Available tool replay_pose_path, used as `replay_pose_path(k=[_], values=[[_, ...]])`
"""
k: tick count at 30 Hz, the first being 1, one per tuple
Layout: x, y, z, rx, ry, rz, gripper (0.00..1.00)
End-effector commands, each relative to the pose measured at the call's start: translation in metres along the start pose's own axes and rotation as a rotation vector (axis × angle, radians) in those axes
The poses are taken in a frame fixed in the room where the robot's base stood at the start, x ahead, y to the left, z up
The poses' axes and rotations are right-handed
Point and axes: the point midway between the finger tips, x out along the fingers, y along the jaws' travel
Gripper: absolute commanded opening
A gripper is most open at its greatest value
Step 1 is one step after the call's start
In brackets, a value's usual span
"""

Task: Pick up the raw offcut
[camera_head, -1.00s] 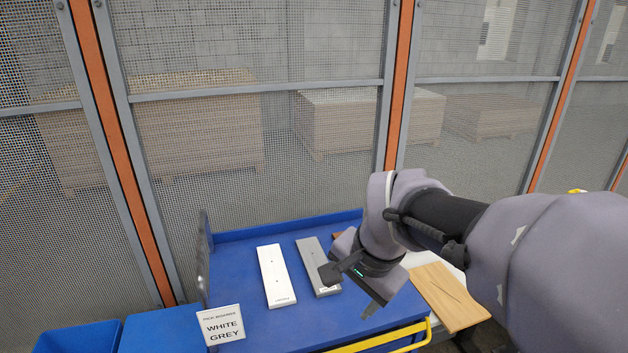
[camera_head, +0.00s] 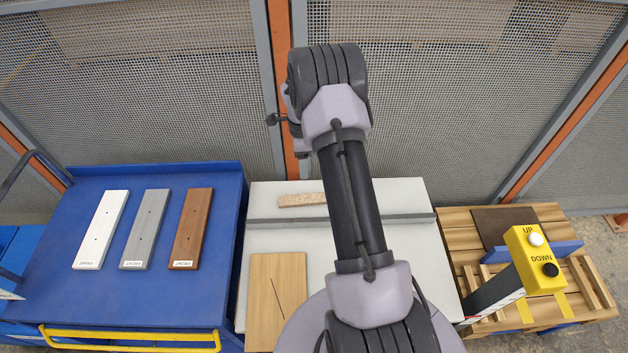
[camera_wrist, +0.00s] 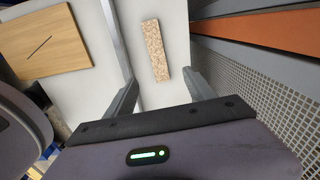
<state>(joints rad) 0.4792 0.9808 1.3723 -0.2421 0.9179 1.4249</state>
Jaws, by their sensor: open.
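The raw offcut, a short strip of speckled bare chipboard (camera_head: 302,200), lies flat on the pale worktable (camera_head: 407,245), behind a grey rail. It also shows in the wrist view (camera_wrist: 155,50), ahead of my gripper and lengthwise between the lines of its fingers. My gripper (camera_wrist: 161,76) is open and empty, its two fingers apart on either side of the offcut's near end, which is not held. In the head view the gripper (camera_head: 287,137) is partly hidden by my wrist, above the back of the worktable.
A wooden board (camera_head: 277,300) with a dark slanted line lies in front of the rail (camera_head: 285,219). White, grey and brown boards lie on the blue cart (camera_head: 60,290) at left. Mesh fencing (camera_head: 440,110) stands close behind. A yellow UP/DOWN control box (camera_head: 535,262) stands at right.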

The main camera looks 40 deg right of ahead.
Motion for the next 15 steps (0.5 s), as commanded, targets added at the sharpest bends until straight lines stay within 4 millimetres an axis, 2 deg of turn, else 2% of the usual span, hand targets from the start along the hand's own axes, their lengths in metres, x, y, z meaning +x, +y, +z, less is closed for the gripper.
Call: replay_pose_path(k=[2,9,12,15], values=[[0.014,0.000,-0.001,0.004,0.001,0.003,0.64],[0.087,0.001,-0.001,0.002,0.001,0.004,0.64],[0.110,0.001,-0.001,0.002,0.000,0.003,0.64],[0.121,0.000,-0.001,0.002,0.000,0.001,0.64]])
